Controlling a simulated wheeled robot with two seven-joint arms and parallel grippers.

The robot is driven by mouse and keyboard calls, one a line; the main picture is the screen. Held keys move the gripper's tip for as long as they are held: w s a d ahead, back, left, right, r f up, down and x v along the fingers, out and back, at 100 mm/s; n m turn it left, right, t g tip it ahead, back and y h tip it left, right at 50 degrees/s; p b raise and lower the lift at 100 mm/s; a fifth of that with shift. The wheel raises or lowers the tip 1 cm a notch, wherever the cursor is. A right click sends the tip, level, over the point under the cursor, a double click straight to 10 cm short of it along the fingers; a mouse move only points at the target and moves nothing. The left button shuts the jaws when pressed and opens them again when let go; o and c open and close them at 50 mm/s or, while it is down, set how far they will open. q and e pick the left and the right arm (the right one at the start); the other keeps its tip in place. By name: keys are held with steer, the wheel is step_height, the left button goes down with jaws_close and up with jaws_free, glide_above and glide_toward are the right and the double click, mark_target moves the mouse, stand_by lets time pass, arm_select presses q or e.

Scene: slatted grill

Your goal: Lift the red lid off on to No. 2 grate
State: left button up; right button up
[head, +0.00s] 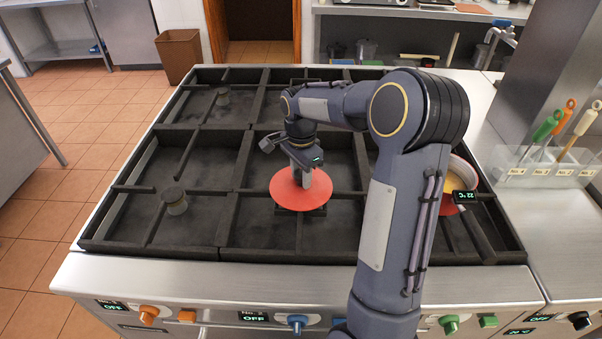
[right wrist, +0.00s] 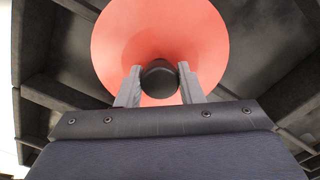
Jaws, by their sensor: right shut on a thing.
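The red lid (head: 286,200) is a flat disc over the middle front grate, above the blue knob marked No. 2. In the right wrist view the lid (right wrist: 160,30) fills the upper middle, with its dark round knob (right wrist: 159,76) between my fingers. My right gripper (head: 305,182) points down and is shut on the lid's knob. I cannot tell whether the lid touches the No. 2 grate (head: 240,225) or hangs just above it. A red pot (head: 462,180) with yellowish contents stands uncovered at the right, partly hidden by my right arm. My left gripper is not in view.
The black slatted grates of the stove (head: 130,215) lie bare at the left. A blue knob (head: 297,322) is on the front panel below No. 2. Utensils in a clear holder (head: 545,165) stand on the right counter. A small display reading 22 °C is by the pot.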

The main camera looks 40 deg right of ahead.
steer(key=shift+f+b, duration=0.4)
steer(key=shift+f, duration=0.2)
steer(key=o, duration=1.2)
steer(key=shift+r, duration=0.1)
step_height(320, 180, up, 7)
steer(key=shift+r, duration=0.35)
